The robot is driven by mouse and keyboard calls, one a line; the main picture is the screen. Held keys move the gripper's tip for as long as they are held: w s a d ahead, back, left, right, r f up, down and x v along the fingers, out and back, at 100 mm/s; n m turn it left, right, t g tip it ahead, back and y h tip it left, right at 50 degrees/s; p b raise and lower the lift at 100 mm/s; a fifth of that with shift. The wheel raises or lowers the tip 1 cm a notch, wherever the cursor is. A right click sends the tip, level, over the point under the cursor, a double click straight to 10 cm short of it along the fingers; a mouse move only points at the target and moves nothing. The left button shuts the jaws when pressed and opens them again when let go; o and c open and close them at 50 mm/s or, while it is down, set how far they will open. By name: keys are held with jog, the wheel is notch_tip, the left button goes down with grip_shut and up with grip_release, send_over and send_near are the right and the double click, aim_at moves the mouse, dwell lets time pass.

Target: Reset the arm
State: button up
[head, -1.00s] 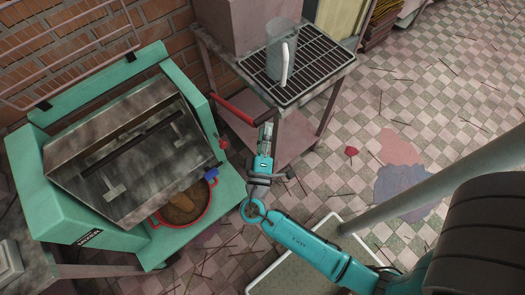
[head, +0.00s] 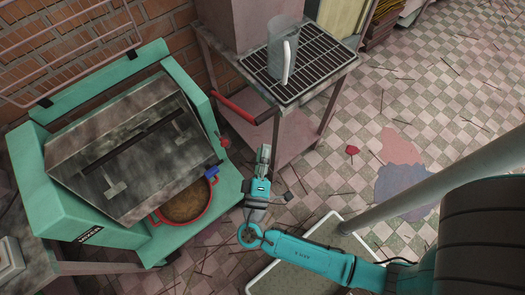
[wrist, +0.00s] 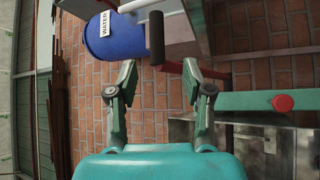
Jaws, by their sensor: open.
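My gripper (head: 264,153) is at the end of my teal arm, open and empty in the air. In the head view it is between the green extruder machine (head: 92,238) and the metal rack table (head: 345,72), pointing away from my body. In the wrist view the two fingers of my gripper (wrist: 159,74) stand apart with nothing between them.
A red-rimmed pan (head: 190,203) with brown material sits at the machine's front. A clear pitcher (head: 283,62) stands on the rack table. A red bar (head: 235,110) is near that table. A blue water container (wrist: 112,45) shows in the wrist view. Open tiled floor is at right.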

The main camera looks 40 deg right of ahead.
jog(key=s+d+f+n+g+y, duration=0.2)
jog(key=s+d+f+y, duration=0.25)
jog(key=f, duration=0.35)
jog(key=s+a+f+g+y, duration=0.1)
jog(key=s+a+f+y, duration=0.2)
jog(key=s+y, duration=0.65)
jog(key=s+a+r+m+t, duration=0.2)
jog(key=s+r+m, duration=0.1)
jog(key=r, duration=0.6)
jog(key=s+a+r+m+t+y, duration=0.1)
jog(key=s+a+r+m, duration=0.2)
jog(key=s+r, duration=0.3)
notch_tip(320, 180, up, 4)
jog(key=shift+s+f+m+t, duration=0.1)
jog(key=shift+s+m+t, duration=0.25)
jog(key=shift+m, duration=0.45)
